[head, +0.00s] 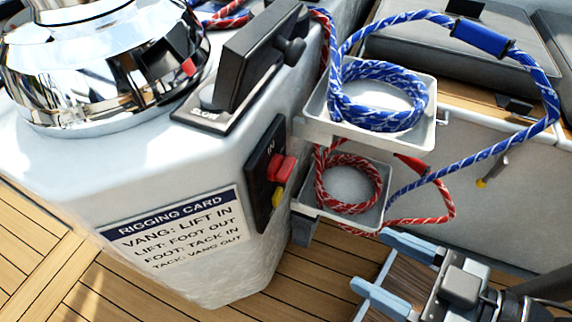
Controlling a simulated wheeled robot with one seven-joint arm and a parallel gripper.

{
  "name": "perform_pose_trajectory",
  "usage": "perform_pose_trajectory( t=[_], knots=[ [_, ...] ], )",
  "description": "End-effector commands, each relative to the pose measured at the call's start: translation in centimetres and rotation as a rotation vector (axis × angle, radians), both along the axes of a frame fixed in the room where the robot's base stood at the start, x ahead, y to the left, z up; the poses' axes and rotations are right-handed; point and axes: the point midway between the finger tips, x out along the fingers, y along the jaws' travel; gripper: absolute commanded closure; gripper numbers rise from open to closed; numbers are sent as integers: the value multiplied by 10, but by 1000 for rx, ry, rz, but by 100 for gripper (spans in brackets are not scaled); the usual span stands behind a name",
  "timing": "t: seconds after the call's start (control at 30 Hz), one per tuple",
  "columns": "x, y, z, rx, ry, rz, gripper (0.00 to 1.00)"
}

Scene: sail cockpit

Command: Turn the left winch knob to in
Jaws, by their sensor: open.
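A black panel (263,172) on the side of the white pedestal carries the label "IN" at its top. A red knob or button (284,169) sticks out from it, with a smaller yellow piece (277,196) below. I cannot tell its exact setting. A chrome winch (95,65) stands on the pedestal, with a red mark on its right side. My gripper (371,262) is at the lower right, its two blue fingers spread apart with nothing between them. It is right of and below the panel, touching nothing that I can see.
A black lever (258,55) stands on a plate marked "SLOW" on the pedestal. Two trays hold coiled rope: blue in the upper tray (365,137), red in the lower tray (340,218). They lie between panel and gripper. A rigging card (175,232) is on the pedestal.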

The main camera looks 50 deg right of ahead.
Motion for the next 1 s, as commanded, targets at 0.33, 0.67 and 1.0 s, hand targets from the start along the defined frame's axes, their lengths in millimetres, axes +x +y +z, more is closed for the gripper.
perform_pose_trajectory(
  t=[0.33,0.67,1.0],
  knots=[
    [-3,-24,-43,646,213,-350,30],
    [15,-8,-61,1662,367,-693,30],
    [68,-15,18,2692,393,-619,30]
  ],
)
